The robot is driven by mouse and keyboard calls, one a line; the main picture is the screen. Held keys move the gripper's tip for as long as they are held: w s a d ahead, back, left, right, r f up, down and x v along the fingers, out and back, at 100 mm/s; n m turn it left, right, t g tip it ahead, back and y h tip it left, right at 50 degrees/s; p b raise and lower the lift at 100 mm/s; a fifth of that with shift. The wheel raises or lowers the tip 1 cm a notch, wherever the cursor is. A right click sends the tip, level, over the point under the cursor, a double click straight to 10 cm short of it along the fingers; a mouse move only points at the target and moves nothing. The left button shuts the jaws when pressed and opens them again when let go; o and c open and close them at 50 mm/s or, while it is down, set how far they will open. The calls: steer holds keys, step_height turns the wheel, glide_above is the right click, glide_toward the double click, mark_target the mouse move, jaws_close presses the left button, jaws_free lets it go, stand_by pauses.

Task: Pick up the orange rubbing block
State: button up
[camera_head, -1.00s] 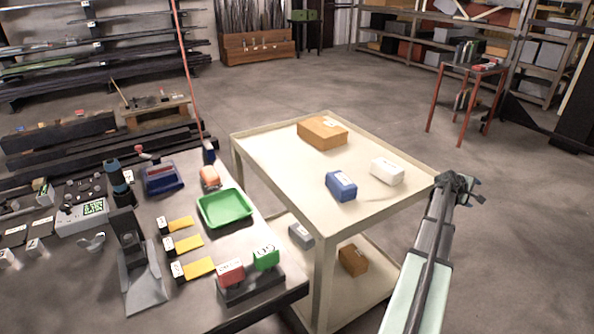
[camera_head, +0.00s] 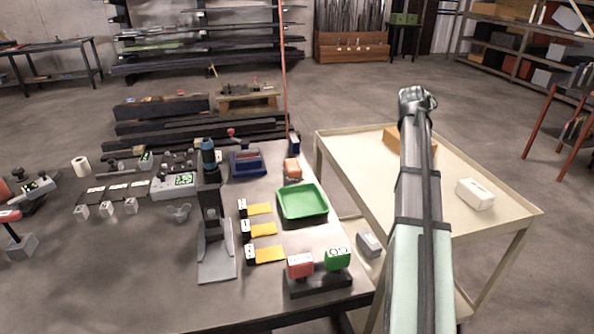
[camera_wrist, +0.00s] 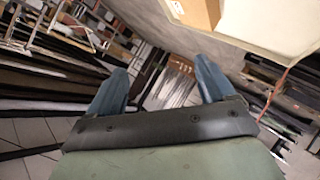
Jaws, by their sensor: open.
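A small orange block (camera_head: 292,168) sits on the grey workbench, just behind the green tray (camera_head: 303,218) and right of a blue device. My gripper (camera_head: 417,100) is raised over the cream cart in the head view, to the right of the orange block and well apart from it. In the wrist view my gripper (camera_wrist: 160,72) shows two blue fingers spread apart with nothing between them. The orange block cannot be made out in the wrist view.
The cream cart (camera_head: 468,165) right of the bench bears an orange-brown box (camera_head: 391,138), partly hidden by my arm, and a white box (camera_head: 475,194). A blue-and-grey upright tool (camera_head: 209,190), yellow tags and a red-green button stand (camera_head: 318,282) crowd the bench.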

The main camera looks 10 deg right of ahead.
steer(key=w+a+f+y, duration=0.2)
steer(key=a, duration=0.8)
steer(key=w+a+f+y, duration=0.1)
steer(key=w+a+y, duration=0.15)
steer(key=a, duration=0.75)
steer(key=g+y, duration=0.4)
steer(key=y, duration=0.1)
glide_toward(292, 164)
steer(key=x, duration=0.5)
steer(key=shift+x, duration=2.6)
steer(key=shift+s, duration=0.15)
steer(key=c, duration=1.1)
